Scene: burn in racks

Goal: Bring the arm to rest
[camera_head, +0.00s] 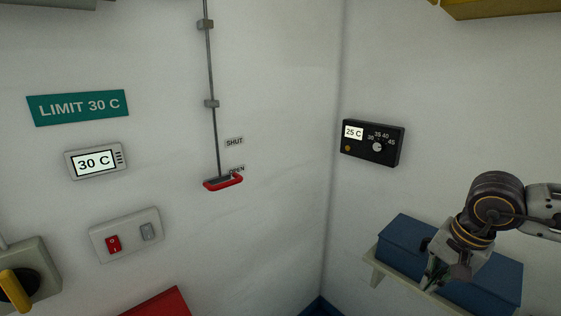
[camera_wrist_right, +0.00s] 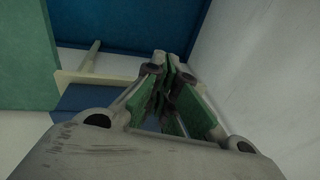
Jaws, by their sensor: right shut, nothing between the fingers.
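My right gripper (camera_head: 436,278) is at the lower right of the head view, in front of a blue box (camera_head: 403,244) on a small pale shelf (camera_head: 373,276). Its fingers point down, and their tips are partly hard to make out there. In the right wrist view my right gripper (camera_wrist_right: 172,95) is shut, with its green-sided fingers together and nothing between them. The left gripper is in neither view.
A black thermostat (camera_head: 372,143) reading 25 C is on the right wall. The left wall holds a display (camera_head: 96,162) reading 30 C, a switch plate (camera_head: 126,235), a red pull handle (camera_head: 223,183) at OPEN, and a yellow-handled rotary switch (camera_head: 18,290).

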